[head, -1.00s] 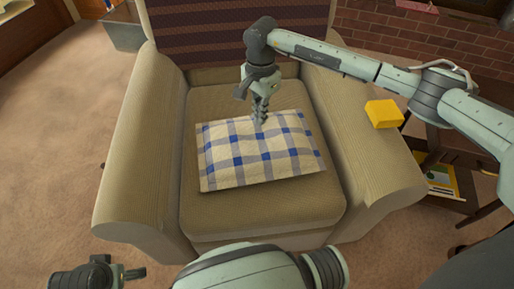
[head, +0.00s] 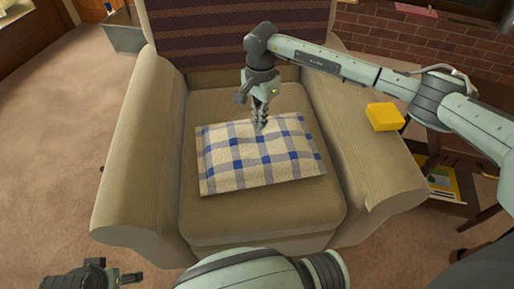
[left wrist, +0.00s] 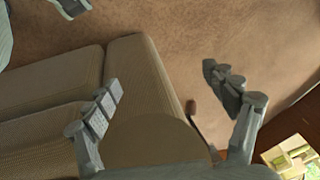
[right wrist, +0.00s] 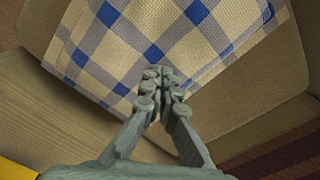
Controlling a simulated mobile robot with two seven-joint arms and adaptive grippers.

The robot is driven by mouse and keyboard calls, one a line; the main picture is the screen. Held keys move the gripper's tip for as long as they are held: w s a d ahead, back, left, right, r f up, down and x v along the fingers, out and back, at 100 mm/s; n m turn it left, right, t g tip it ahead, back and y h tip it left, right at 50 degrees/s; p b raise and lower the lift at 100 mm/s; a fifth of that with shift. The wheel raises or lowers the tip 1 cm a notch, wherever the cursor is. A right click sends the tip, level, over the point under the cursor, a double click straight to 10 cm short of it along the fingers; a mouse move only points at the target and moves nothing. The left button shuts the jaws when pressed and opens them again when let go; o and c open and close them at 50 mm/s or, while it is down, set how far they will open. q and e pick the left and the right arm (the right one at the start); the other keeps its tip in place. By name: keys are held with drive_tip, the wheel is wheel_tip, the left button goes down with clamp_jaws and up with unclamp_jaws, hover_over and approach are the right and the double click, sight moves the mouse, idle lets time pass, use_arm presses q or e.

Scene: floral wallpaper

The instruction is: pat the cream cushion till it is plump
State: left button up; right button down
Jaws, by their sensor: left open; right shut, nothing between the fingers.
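The cream cushion (head: 235,170), with a blue and grey check, lies flat on the seat of the tan armchair (head: 265,215). It also shows in the right wrist view (right wrist: 215,30). My right gripper (head: 261,123) is shut and empty, pointing down at the cushion's far edge. In the right wrist view its closed fingertips (right wrist: 162,78) overlap the cushion's edge; I cannot tell whether they touch it. My left gripper shows in the left wrist view (left wrist: 165,100), open and empty, with the armchair's arm between and beyond its fingers. It is away from the cushion.
A yellow block (head: 384,117) sits on the armchair's right arm, below my right forearm. A dark striped cloth (head: 240,30) covers the backrest. A dark wooden table (head: 450,150) stands at the right. Carpet (head: 60,130) is clear at the left.

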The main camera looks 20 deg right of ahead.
drive_tip(key=shift+f, duration=0.1)
idle(0.6)
drive_tip(key=shift+f+b, duration=1.1)
drive_tip(key=shift+f, duration=0.05)
use_arm(q)
drive_tip(key=v, duration=0.4)
drive_tip(key=shift+a+r, duration=0.3)
drive_tip(key=shift+r, duration=0.15)
use_arm(e)
drive_tip(key=shift+r, duration=0.15)
drive_tip(key=shift+r+p, duration=0.95)
drive_tip(key=shift+r, duration=0.7)
use_arm(q)
drive_tip(key=shift+r, duration=0.8)
drive_tip(key=shift+f, duration=0.1)
